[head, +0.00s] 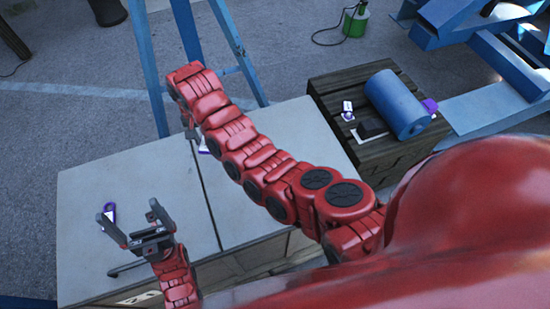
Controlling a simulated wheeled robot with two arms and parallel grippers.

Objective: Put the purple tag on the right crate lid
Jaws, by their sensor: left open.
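A small purple-and-white piece (109,211), which looks like the purple tag, lies on the left pale crate lid (85,180). My left gripper (128,213) is open and empty in the picture, its left fingertip just beside the tag; whether it touches cannot be told. A dark seam separates this lid from the right pale lid (275,125). My right arm crosses above the right lid and hides much of it. A grey part at that arm's far end (189,128) may be my right gripper; its jaws cannot be made out.
Another small white-and-purple piece (203,146) shows partly behind my right arm. A blue stand (149,65) rises behind the lids.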

